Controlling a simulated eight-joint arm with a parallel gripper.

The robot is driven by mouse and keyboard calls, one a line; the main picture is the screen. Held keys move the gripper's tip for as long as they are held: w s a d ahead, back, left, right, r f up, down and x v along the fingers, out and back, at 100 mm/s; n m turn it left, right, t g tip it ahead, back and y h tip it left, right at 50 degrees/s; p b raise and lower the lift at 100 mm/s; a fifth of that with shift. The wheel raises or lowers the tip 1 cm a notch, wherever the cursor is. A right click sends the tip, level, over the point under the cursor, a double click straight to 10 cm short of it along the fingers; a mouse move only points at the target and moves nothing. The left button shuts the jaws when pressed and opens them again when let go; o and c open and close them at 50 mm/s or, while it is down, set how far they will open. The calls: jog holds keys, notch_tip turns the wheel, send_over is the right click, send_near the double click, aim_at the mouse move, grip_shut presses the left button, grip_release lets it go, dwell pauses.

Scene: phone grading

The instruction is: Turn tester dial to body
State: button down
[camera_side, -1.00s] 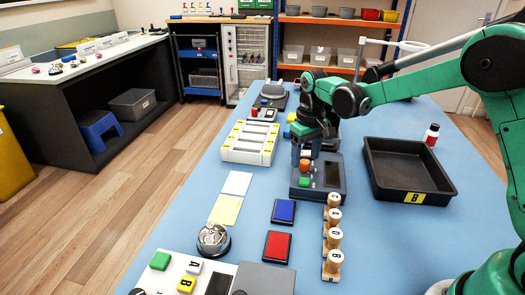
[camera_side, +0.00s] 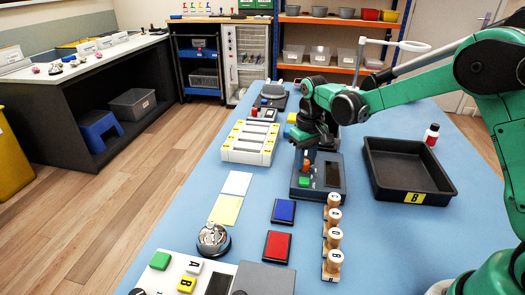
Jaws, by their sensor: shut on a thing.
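The tester (camera_side: 318,192) is a dark grey box on the blue table, with a dark greenish screen (camera_side: 333,174) and an orange part (camera_side: 305,166) on its top. My gripper (camera_side: 306,158) points down over the tester's rear left part and is shut on a small part there, which I take to be the dial. The dial's marks, and which setting it points to, are too small and too covered by the gripper to read.
A black tray marked B (camera_side: 408,168) stands right of the tester. A white slotted rack (camera_side: 250,142) is to its left. Wooden stamps (camera_side: 333,238), a blue pad (camera_side: 283,211), a red pad (camera_side: 277,246) and a bell (camera_side: 213,239) lie in front. A small bottle (camera_side: 431,135) stands behind the tray.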

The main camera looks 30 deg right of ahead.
jog(key=m, duration=0.4)
jog(key=shift+m, duration=2.2)
jog(key=c, duration=0.6)
grip_release()
jog(key=shift+r, duration=2.8)
